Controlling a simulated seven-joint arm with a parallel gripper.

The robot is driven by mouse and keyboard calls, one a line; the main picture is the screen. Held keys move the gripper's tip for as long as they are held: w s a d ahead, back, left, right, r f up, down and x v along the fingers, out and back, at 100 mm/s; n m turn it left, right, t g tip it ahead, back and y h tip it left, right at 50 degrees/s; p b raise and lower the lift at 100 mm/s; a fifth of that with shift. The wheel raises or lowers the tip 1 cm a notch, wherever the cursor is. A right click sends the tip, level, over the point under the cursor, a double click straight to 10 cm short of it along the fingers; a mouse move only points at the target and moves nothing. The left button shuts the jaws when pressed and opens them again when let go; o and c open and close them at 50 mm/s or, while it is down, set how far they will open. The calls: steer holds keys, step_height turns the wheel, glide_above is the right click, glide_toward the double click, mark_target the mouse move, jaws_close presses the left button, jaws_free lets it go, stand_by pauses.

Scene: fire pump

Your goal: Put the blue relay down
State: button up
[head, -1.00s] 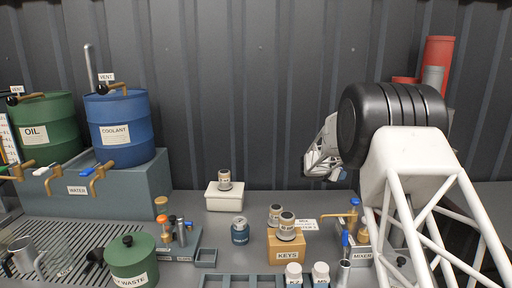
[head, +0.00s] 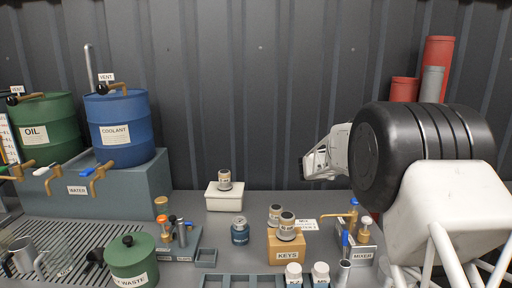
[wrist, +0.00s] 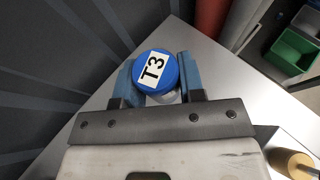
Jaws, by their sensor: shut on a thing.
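The blue relay (wrist: 156,72) is a round blue piece with a white label reading T3, seen from its top in the wrist view. My gripper (wrist: 160,80) is shut on it, with one blue-grey finger on each side. A pale lower part shows just under its blue top. In the head view my gripper (head: 304,170) is at the right of centre, raised above the grey bench and pointing left. The relay cannot be made out there.
A KEYS box (head: 287,247) with silver-topped pieces, a blue can (head: 240,231) and a white box (head: 224,198) stand on the bench. The MIXER unit (head: 362,243) stands at the right. Red cylinders (head: 436,68) stand behind my arm. Bare bench (head: 335,203) shows below my gripper.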

steer(key=s+a+r+n+t+y, duration=0.2)
steer(key=s+a+n+y, duration=0.6)
steer(key=a, duration=0.5)
steer(key=shift+s+t+y, duration=0.6)
steer(key=shift+s+t, duration=0.1)
steer(key=shift+s, duration=0.65)
steer(key=shift+r, duration=0.1)
stand_by(3.1)
